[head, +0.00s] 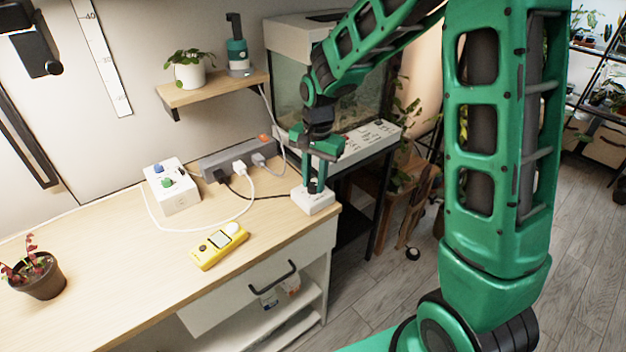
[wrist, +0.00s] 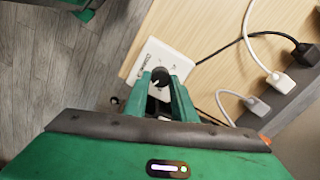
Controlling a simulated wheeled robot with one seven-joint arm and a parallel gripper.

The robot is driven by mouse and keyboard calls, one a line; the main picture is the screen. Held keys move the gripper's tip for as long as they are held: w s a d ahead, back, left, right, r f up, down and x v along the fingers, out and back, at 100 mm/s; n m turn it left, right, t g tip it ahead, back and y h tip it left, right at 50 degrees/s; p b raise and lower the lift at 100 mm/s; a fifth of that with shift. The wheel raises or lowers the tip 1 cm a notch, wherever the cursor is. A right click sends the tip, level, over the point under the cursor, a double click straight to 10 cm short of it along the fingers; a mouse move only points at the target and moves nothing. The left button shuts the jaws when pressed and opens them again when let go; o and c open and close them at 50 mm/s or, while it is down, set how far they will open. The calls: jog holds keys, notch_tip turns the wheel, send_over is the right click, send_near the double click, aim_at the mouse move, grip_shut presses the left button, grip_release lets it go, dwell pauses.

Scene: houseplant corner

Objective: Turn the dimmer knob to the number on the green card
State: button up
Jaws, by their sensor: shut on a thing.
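The dimmer is a small white box (head: 316,203) at the right front corner of the wooden table. It also shows in the wrist view (wrist: 148,58), with small dark markings on its top face. Its dark round knob (wrist: 160,75) has a light pointer mark. My gripper (head: 315,184) reaches down onto the box from above. Its green fingers are shut on the knob, one on each side. The fingers hide part of the box's top, and the numbers are too small to read. I cannot make out a green card in either view.
A yellow meter (head: 212,250) lies left of the dimmer. A white box with green and blue knobs (head: 172,190) stands behind it. A grey power strip (head: 238,158) with plugs and cables lies at the back. A potted plant (head: 38,276) stands at the left.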

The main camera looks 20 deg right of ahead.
aim_at(315, 185)
jog(key=shift+w+a+r+m, duration=0.1)
jog(key=shift+w+m, duration=0.1)
jog(key=shift+m, duration=0.2)
jog(key=o, duration=0.9)
jog(key=shift+c, duration=0.2)
jog(key=shift+o, duration=0.9)
jog(key=shift+s, duration=0.1)
notch_tip(315, 185, up, 11)
jog(key=shift+s+d+f, duration=0.15)
jog(key=shift+d+f, duration=0.05)
